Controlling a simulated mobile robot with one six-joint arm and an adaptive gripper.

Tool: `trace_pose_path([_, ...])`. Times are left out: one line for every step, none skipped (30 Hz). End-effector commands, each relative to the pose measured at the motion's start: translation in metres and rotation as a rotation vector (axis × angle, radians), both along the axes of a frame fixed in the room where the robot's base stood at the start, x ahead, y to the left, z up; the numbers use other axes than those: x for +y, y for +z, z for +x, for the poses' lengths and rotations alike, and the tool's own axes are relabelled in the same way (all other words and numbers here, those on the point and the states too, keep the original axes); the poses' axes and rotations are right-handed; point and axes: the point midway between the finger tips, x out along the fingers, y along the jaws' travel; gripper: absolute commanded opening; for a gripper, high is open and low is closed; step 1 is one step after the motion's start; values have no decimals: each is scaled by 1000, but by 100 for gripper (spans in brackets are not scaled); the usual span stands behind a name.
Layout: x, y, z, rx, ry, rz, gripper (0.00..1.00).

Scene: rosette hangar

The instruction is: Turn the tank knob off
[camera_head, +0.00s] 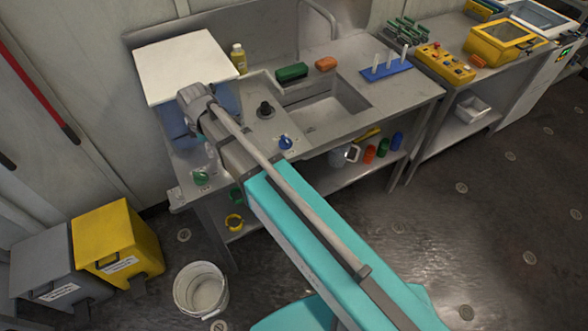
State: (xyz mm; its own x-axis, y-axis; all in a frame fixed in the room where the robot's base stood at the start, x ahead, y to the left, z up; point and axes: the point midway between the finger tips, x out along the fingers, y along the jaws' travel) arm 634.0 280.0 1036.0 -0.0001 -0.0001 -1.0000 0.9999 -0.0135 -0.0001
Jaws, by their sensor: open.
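A tank (187,66) with a flat white top and bluish sides stands at the back left of the sink bench. A green knob (201,177) sits on the bench's front left corner, below the tank. A blue knob (285,142) sits at the front edge before the sink, and a black knob (265,110) stands behind it. I cannot tell from labels which knob belongs to the tank, nor its setting. My arm reaches over the bench, its wrist in front of the tank. My gripper (210,150) is partly hidden, apart from the green knob, and holds nothing visible.
The sink (322,115) is right of the knobs, with green and orange sponges (326,64) behind it. A yellow bottle (239,58) stands beside the tank. Yellow and grey bins (115,240) and a white bucket (201,290) stand on the floor at left. Floor at right is clear.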

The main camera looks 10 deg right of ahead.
Motion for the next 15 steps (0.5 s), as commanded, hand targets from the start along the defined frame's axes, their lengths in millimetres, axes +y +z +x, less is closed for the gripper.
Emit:
trace_pose_path([-9,-4,-2,0,-32,0,54])
trace_pose_path([-13,-5,-2,0,-50,0,54])
trace_pose_path([-18,-7,-2,0,-76,0,54])
trace_pose_path([-22,-8,-3,0,-94,0,54])
trace_pose_path([-26,-9,-3,0,-114,0,54])
trace_pose_path([-31,-11,-4,0,-140,0,54])
trace_pose_path([-35,-12,-4,0,-160,0,54])
trace_pose_path([-39,-14,-5,0,-179,0,54])
trace_pose_path([-44,-15,-6,0,-204,0,54])
trace_pose_path([-48,-16,-6,0,-223,0,54])
trace_pose_path([-53,-18,-7,0,-243,0,54])
trace_pose_path([-58,-19,-7,0,-269,0,54])
trace_pose_path([-62,-21,-8,0,-289,0,54])
trace_pose_path([-66,-22,-9,0,-308,0,54])
trace_pose_path([-71,-23,-10,0,-334,0,54])
